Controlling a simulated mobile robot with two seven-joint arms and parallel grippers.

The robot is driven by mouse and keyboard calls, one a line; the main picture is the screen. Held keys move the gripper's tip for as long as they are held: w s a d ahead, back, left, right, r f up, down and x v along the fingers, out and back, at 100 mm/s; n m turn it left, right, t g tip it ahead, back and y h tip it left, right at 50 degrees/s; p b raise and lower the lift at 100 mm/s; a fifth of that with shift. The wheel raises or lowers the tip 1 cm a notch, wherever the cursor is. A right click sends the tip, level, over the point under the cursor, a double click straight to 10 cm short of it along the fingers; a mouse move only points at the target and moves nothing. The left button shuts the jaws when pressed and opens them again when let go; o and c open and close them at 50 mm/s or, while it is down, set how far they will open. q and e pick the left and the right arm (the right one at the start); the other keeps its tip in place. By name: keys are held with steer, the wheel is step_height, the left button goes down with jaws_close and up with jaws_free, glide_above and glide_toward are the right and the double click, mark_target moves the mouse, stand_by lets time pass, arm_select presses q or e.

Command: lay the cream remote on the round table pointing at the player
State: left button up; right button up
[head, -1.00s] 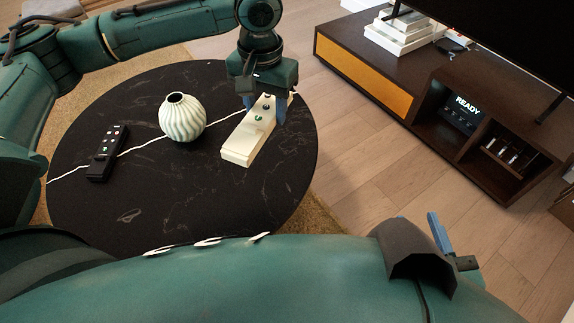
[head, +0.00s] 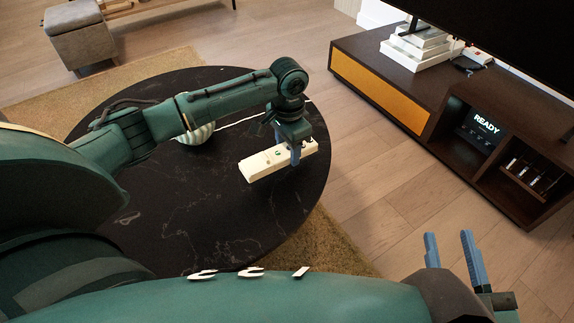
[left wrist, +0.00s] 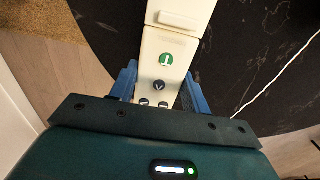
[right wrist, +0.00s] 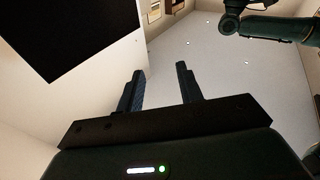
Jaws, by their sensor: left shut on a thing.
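The cream remote (head: 262,166) is over the right part of the black round table (head: 245,215). Its long axis runs nearly across the head view, its right end toward the cabinet. My left gripper (head: 295,154) is shut around it near that right end. In the left wrist view the remote (left wrist: 176,48) lies between the fingers (left wrist: 160,88), with its green and dark buttons showing. I cannot tell whether it touches the table. The player (head: 481,128), with a lit READY display, sits in the cabinet at right. My right gripper (head: 455,262) is open and empty.
A pale ribbed vase (head: 196,134) stands on the table, partly hidden behind my left arm. The TV cabinet (head: 425,95) carries stacked white books (head: 415,50). A grey ottoman (head: 80,38) stands at the far left. The table's front is clear.

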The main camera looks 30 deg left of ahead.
mark_target(288, 170)
arm_select(q)
step_height(288, 170, down, 4)
steer(key=shift+f+b, duration=0.1)
steer(key=shift+b, duration=0.9)
steer(key=shift+f, duration=0.3)
arm_select(e)
steer(key=shift+a+r, duration=0.3)
arm_select(q)
steer(key=o, duration=0.6)
steer(key=shift+f, duration=0.1)
steer(key=o, duration=0.4)
steer(key=shift+o, duration=0.2)
arm_select(e)
steer(key=shift+f, duration=0.4)
steer(key=shift+d, duration=0.1)
